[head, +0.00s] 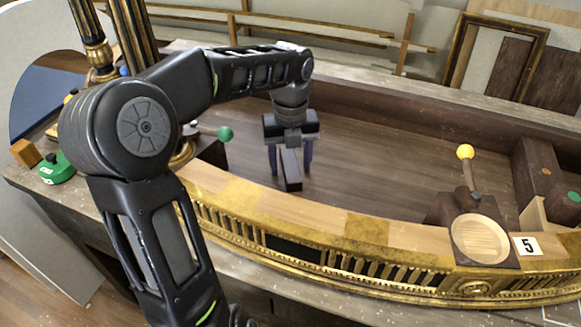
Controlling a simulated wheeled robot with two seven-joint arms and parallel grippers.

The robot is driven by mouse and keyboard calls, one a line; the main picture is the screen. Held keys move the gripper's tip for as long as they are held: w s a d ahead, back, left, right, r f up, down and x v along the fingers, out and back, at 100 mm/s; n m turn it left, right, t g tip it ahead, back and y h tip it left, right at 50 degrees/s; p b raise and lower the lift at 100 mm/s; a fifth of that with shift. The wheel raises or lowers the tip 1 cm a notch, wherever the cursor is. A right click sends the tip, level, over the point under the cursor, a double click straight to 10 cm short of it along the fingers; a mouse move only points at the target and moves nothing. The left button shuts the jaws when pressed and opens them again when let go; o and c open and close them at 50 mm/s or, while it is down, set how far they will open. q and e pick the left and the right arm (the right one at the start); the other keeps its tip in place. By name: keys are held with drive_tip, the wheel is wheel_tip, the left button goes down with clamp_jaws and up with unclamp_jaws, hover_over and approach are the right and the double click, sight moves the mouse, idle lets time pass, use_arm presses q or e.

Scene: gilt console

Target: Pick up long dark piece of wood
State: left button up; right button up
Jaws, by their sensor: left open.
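The long dark piece of wood (291,173) lies on the brown wooden surface of the gilt console, behind its curved gold front. My left gripper (290,170) points down over it. Its two fingers stand apart, one on each side of the piece. The far end of the piece is hidden under the gripper body. I cannot tell whether the fingers touch it. My right gripper is not in view.
The raised gilt front edge (330,235) curves in front of the piece. A yellow-knobbed lever (466,165) and a round wooden dish (480,240) are at the right. A green-knobbed lever (224,133) is at the left. The brown surface (390,165) right of the gripper is clear.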

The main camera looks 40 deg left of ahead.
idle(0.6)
use_arm(q)
clamp_jaws()
idle(0.4)
